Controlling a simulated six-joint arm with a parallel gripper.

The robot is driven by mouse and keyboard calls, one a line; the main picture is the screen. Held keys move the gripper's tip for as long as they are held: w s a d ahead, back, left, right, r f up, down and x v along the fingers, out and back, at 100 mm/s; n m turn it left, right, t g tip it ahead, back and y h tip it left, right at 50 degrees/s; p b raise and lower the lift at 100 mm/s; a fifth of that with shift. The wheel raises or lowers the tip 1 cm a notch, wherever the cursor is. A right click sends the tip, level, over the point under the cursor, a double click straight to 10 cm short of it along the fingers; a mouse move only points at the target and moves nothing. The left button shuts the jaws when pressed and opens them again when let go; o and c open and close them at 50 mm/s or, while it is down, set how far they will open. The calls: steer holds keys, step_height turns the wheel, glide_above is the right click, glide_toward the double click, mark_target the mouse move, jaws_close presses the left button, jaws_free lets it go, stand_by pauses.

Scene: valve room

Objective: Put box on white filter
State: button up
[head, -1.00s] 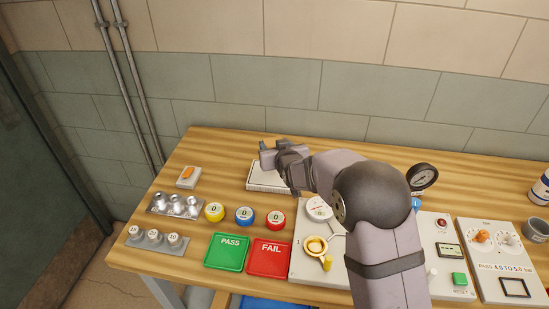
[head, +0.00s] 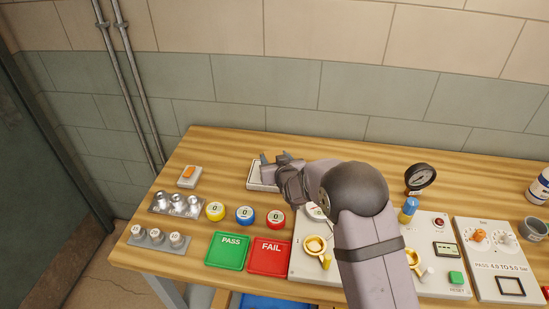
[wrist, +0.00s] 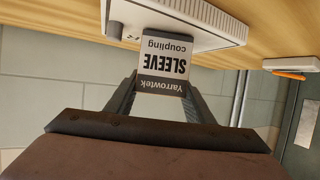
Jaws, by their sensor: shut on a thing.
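My gripper (head: 274,157) is at the back of the bench, at the white slab-like unit. In the wrist view, my gripper (wrist: 160,88) is shut on a small box (wrist: 168,62) labelled "Yarrowtek SLEEVE coupling", grey and white, its print upside down. The white unit, likely the white filter (wrist: 205,18), has a slotted edge and lies right behind the box. I cannot tell whether they touch. In the head view, the white filter (head: 256,178) is partly covered by my gripper, and the box cannot be made out.
A white block with an orange part (head: 189,176) lies to the left. In front are yellow, blue and red round gauges (head: 245,215), a green PASS tray (head: 227,251) and a red FAIL tray (head: 270,256). A black gauge (head: 420,178) stands at right. The back-left wood is clear.

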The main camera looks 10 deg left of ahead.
steer(key=o, duration=1.2)
steer(key=shift+f, duration=0.1)
steer(key=shift+c, duration=0.2)
steer(key=shift+r, duration=0.2)
steer(key=b+v, duration=0.3)
steer(key=v, duration=0.9)
steer(key=shift+d, duration=0.2)
